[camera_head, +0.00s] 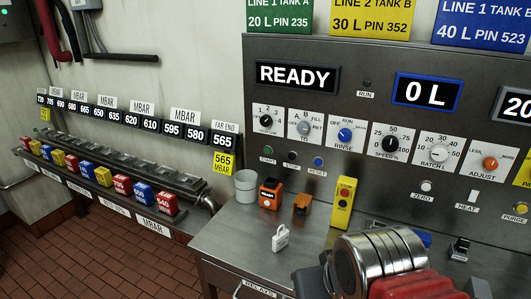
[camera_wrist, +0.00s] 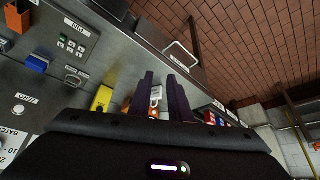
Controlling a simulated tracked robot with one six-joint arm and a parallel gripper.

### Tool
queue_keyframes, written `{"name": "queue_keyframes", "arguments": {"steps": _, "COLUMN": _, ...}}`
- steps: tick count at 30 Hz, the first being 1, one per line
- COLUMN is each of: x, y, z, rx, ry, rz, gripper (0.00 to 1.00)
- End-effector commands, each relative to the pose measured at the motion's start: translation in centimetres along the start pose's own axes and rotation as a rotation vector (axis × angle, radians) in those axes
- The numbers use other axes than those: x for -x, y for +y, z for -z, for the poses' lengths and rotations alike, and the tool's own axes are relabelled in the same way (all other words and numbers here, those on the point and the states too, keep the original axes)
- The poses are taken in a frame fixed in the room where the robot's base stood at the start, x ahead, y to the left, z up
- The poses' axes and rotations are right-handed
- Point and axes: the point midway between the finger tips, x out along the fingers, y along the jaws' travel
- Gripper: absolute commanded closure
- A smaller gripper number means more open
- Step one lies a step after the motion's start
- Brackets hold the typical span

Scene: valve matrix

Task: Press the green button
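A small round green button (camera_head: 268,150) sits at the lower left of the metal control panel (camera_head: 330,100), below a black knob and beside a black and a blue button. Its small label appears to read START. My gripper (camera_wrist: 160,76) shows in the wrist view as two dark purple fingers standing apart, with nothing held between them. A white padlock (camera_wrist: 156,96) shows beyond the fingers, on the bench. In the head view my arm fills the lower right, well away from the green button; the fingertips are not clear there. The green button cannot be made out in the wrist view.
On the bench (camera_head: 230,262) stand a grey cup (camera_head: 246,187), orange blocks (camera_head: 270,193), a yellow box with a red button (camera_head: 343,203) and a white padlock (camera_head: 280,239). A row of coloured blocks (camera_head: 103,175) lies left. Space before the green button looks clear.

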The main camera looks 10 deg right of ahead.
Motion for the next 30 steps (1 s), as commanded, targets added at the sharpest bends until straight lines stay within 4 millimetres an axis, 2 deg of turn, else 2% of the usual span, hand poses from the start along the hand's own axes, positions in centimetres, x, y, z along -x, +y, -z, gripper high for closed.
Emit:
{"name": "queue_keyframes", "arguments": {"steps": 7, "x": 0.0, "y": 0.0, "z": 0.0, "rx": 0.0, "ry": 0.0, "rz": 0.0, "gripper": 1.0}}
{"name": "queue_keyframes", "arguments": {"steps": 30, "x": 0.0, "y": 0.0, "z": 0.0, "rx": 0.0, "ry": 0.0, "rz": 0.0, "gripper": 1.0}}
